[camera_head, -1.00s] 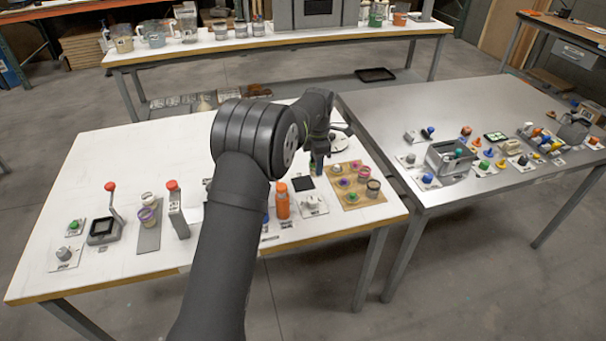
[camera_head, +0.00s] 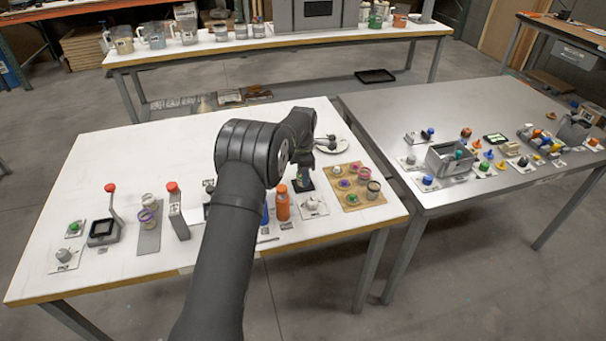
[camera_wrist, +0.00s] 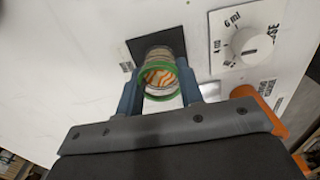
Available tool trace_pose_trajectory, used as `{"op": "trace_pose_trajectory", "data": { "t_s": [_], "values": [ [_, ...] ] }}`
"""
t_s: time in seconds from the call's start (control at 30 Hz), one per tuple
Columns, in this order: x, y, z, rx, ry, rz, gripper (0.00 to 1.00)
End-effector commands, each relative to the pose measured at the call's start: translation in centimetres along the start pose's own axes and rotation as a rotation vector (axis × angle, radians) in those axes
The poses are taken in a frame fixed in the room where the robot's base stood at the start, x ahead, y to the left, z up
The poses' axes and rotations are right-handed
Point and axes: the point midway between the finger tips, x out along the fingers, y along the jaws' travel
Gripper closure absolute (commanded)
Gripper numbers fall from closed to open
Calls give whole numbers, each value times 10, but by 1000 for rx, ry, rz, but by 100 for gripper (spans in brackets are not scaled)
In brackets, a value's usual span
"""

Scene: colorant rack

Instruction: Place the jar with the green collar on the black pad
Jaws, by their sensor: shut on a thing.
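The jar with the green collar (camera_wrist: 160,72) is in my gripper (camera_wrist: 160,92) in the wrist view. I look into its open mouth, which shows orange and white stripes. The fingers are shut on either side of it. The black pad (camera_wrist: 172,36) lies on the white table just beyond the jar, which covers part of it. In the head view my gripper (camera_head: 304,178) is over the black pad (camera_head: 296,187). I cannot tell whether the jar's bottom touches the pad.
A dial plate (camera_wrist: 223,58) lies right of the pad. In the head view, a brown board (camera_head: 359,201) with several jars is to the right and an orange bottle (camera_head: 282,203) to the front left.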

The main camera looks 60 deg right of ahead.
Motion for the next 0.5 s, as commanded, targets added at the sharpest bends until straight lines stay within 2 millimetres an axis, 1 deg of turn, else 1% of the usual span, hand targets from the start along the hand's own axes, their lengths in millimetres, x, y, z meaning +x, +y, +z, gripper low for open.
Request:
{"op": "trace_pose_trajectory", "data": {
  "t_s": [0.17,0.2,0.27,0.3,0.5],
  "values": [
    [4,0,0,0,0,-1,89],
    [4,0,0,0,0,0,60],
    [4,0,0,0,0,0,48],
    [3,0,0,0,0,0,44],
    [3,0,0,0,0,-1,44]
  ]
}}
